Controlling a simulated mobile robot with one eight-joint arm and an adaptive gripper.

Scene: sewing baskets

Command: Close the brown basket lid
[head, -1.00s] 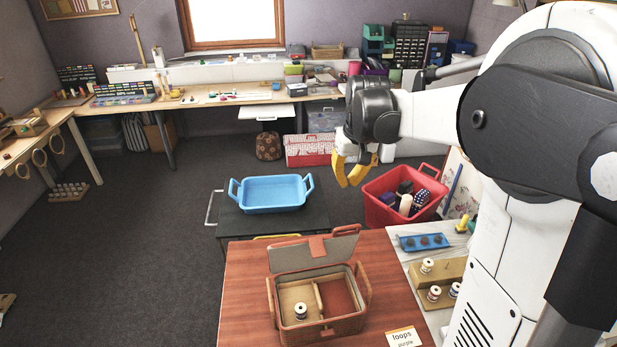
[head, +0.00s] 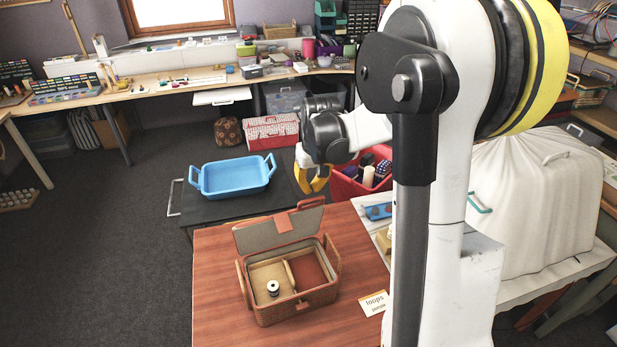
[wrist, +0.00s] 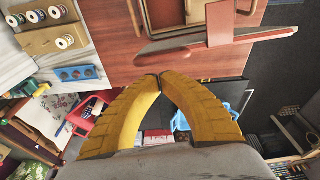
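The brown wicker basket (head: 296,309) stands on the reddish wooden table. Its lid (head: 279,232) is raised and leans back on the far side, with its grey lining showing and a brown flap at its top edge. Inside are a wooden divider and one thread spool (head: 273,288). My gripper (head: 315,190) is empty, above and beyond the lid, to its right. In the wrist view, the yellow fingertips (wrist: 160,77) meet, so the gripper is shut. The lid (wrist: 200,46) also shows there, beyond the fingertips and apart from them.
A blue tray (head: 236,188) sits on a dark cart behind the table. A red bin (head: 345,188) with several items stands behind the gripper. A "loops" card (head: 374,302) lies right of the basket. The table left of the basket is clear.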

